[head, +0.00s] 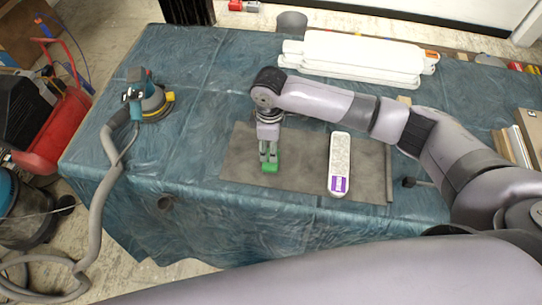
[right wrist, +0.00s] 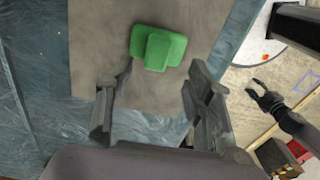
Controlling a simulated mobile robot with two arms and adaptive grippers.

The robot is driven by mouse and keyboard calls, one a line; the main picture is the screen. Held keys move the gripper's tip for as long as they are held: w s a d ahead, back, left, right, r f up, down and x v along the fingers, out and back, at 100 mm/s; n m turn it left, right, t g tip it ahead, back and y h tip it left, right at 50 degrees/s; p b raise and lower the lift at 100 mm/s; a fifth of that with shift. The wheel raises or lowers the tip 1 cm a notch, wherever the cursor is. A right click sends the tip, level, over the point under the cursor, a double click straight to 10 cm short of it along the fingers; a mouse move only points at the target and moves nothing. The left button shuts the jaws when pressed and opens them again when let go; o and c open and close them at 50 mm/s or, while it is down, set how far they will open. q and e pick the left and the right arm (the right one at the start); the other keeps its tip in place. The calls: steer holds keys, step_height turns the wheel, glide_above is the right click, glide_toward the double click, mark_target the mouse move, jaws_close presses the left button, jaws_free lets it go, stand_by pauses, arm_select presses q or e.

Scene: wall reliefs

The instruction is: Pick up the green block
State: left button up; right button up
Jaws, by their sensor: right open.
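The green block (head: 271,168) lies on the grey-brown mat (head: 300,160) near its left end. In the right wrist view the green block (right wrist: 158,48) shows a wide base with a smaller raised part on it. My right gripper (head: 268,157) points down just above and behind the block in the head view. In the right wrist view my right gripper (right wrist: 160,82) has its fingers apart with nothing between them. The block lies beyond the fingertips there. I do not see my left gripper in the head view.
A white sanding block (head: 340,160) with a purple label lies on the mat. White boards (head: 355,58) are stacked at the back. A sander (head: 150,102) with a hose (head: 103,180) is at the left.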

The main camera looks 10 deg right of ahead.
steer(key=shift+f, duration=0.45)
steer(key=f, duration=0.2)
steer(key=f+p, duration=0.1)
steer(key=f, duration=0.2)
steer(key=shift+w+d, duration=0.1)
steer(key=shift+d, duration=0.1)
arm_select(q)
steer(key=shift+s+r, duration=0.35)
steer(key=shift+r, duration=0.45)
arm_select(e)
steer(key=shift+c, duration=0.4)
arm_select(q)
steer(key=shift+w, duration=0.2)
arm_select(e)
steer(key=shift+r, duration=0.1)
jaws_close()
